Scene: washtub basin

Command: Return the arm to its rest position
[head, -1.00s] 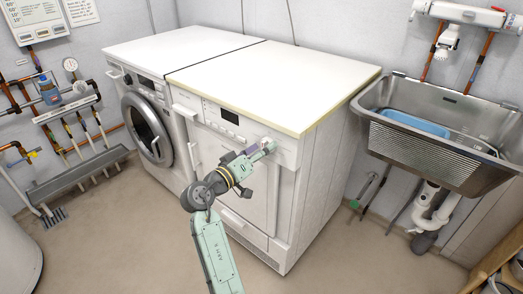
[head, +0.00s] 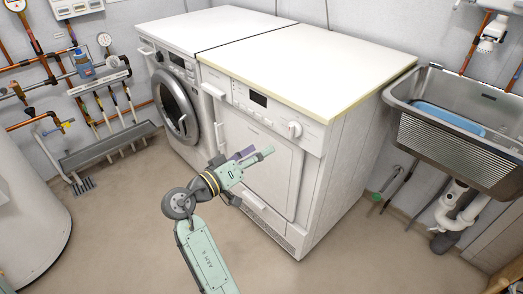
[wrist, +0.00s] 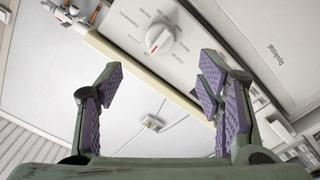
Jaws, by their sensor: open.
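My gripper (head: 256,157) is at the end of my pale green arm, in front of the right-hand white machine. In the wrist view my gripper (wrist: 160,95) shows two fingers with purple ribbed pads spread wide apart, with nothing between them. Beyond the fingers is the front of the machine (wrist: 205,45) with its round knob (wrist: 159,38). The fingers do not appear to touch it. The arm is bent at a dark joint and reaches up and to the right in the head view.
A white machine with a round door (head: 176,107) stands on the left, beside the right-hand machine (head: 262,122). A metal basin (head: 455,140) holding a blue tub (head: 450,117) is on the right. Pipes line the left wall. The floor (head: 120,215) around my arm is clear.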

